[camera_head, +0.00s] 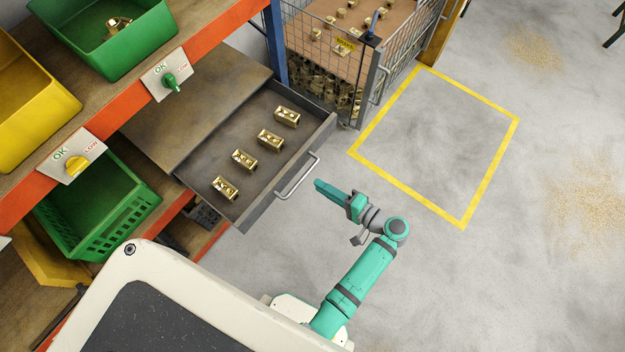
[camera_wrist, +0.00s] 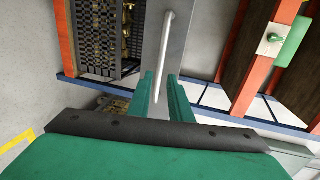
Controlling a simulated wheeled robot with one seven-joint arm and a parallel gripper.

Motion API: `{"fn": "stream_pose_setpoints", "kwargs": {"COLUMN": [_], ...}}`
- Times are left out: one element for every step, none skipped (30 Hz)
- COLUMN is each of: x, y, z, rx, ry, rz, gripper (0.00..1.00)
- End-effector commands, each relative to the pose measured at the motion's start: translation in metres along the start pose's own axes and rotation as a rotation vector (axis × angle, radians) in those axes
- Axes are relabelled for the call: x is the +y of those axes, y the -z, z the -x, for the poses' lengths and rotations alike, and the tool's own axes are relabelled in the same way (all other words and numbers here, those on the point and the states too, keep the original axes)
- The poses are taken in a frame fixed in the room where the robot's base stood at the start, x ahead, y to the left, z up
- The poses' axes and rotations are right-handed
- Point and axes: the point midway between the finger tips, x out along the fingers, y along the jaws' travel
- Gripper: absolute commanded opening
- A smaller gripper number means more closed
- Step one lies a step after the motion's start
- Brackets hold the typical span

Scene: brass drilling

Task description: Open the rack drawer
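The rack drawer (camera_head: 222,198) is slid out from the rack in the head view. Several brass blocks (camera_head: 270,139) lie in a row inside it. Its silver bar handle (camera_head: 297,176) is on the front panel, and the handle (camera_wrist: 165,55) also shows in the wrist view. My gripper (camera_head: 319,185) is just in front of the handle, with a small gap seen in the head view. In the wrist view my gripper's fingers (camera_wrist: 163,90) are apart, and the near end of the handle appears between them. I see no grip on it.
A green bin (camera_head: 110,35) and a yellow bin (camera_head: 30,100) sit on the orange-edged shelf, with another green bin (camera_head: 95,205) below. A wire cage (camera_head: 325,65) with brass parts stands behind the drawer. The floor inside the yellow outline (camera_head: 435,145) is clear.

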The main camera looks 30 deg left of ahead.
Motion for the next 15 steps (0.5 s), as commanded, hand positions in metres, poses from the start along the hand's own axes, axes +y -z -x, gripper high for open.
{"fn": "stream_pose_setpoints", "kwargs": {"x": [0.0, 0.0, 0.0, 0.0, 0.0, 0.0, 0.0, 0.0, 0.0, 0.0, 0.0, 0.0, 0.0, 0.0, 0.0], "y": [0.001, 0.001, 0.001, 0.001, 0.0, 0.0, 0.0, 0.0, 0.0, 0.0, 0.0, 0.0, 0.0, 0.0, 0.0], "z": [0.007, 0.011, 0.015, 0.018, 0.02, 0.022, 0.023, 0.024, 0.025, 0.025, 0.025, 0.026, 0.025, 0.025, 0.025], "rx": [0.002, 0.001, 0.002, 0.002, 0.001, 0.0, 0.0, 0.0, 0.0, -0.001, -0.001, -0.001, -0.001, -0.001, -0.001], "ry": [0.0, 0.0, 0.0, 0.0, 0.0, 0.0, 0.0, 0.0, 0.0, 0.0, 0.0, 0.0, 0.0, 0.0, 0.0], "rz": [0.0, 0.0, 0.0, 0.0, 0.0, 0.0, 0.0, 0.0, 0.0, 0.0, 0.0, 0.0, 0.0, 0.0, 0.0], "gripper": [0.18, 0.18, 0.18, 0.18, 0.18, 0.18, 0.18, 0.18, 0.18, 0.18, 0.18, 0.18, 0.18, 0.18, 0.18]}}
